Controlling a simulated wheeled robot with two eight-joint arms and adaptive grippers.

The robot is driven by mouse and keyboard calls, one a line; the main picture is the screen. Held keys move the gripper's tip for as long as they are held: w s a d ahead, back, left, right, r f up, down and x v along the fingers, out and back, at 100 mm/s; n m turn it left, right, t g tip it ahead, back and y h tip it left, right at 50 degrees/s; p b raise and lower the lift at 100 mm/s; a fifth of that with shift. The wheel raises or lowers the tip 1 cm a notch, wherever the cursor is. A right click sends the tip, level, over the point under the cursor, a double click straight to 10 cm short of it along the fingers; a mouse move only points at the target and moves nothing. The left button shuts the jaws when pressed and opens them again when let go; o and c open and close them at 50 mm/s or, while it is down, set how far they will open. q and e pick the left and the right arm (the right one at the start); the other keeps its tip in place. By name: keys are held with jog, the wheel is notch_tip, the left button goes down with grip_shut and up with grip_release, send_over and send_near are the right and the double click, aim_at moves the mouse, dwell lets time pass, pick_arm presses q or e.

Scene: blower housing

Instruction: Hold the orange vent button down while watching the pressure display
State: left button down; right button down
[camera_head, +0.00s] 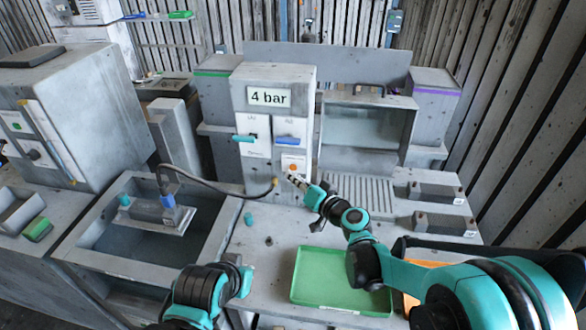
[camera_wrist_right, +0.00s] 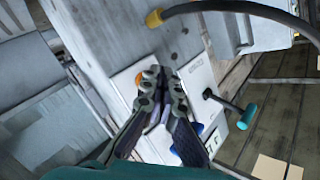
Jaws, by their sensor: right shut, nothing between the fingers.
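The orange vent button (camera_head: 293,168) sits low on the front of the grey column, on a white plate. The pressure display (camera_head: 269,97) at the top of the column reads "4 bar". My right gripper (camera_head: 292,178) is shut and empty, its tips at or very close to the button. In the right wrist view the closed fingers (camera_wrist_right: 158,76) lie over the white plate, and the orange button (camera_wrist_right: 138,79) shows partly beside them. Whether they touch or press it, I cannot tell. My left arm is at the bottom; its fingers cannot be made out.
A teal lever (camera_head: 244,138) and a blue lever (camera_head: 286,141) sit above the button. A dark hose runs from a yellow fitting (camera_head: 273,183) to a block in the sunken basin (camera_head: 105,240) at left. A green tray (camera_head: 320,254) lies in front on the bench.

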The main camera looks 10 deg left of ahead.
jog(key=shift+w, duration=0.1)
jog(key=shift+w, duration=0.3)
jog(key=shift+w, duration=0.4)
dwell(0.5)
jog(key=shift+s, duration=0.1)
dwell(2.8)
jog(key=shift+s, duration=0.7)
jog(key=shift+s, duration=0.1)
jog(key=s, duration=0.5)
dwell(0.3)
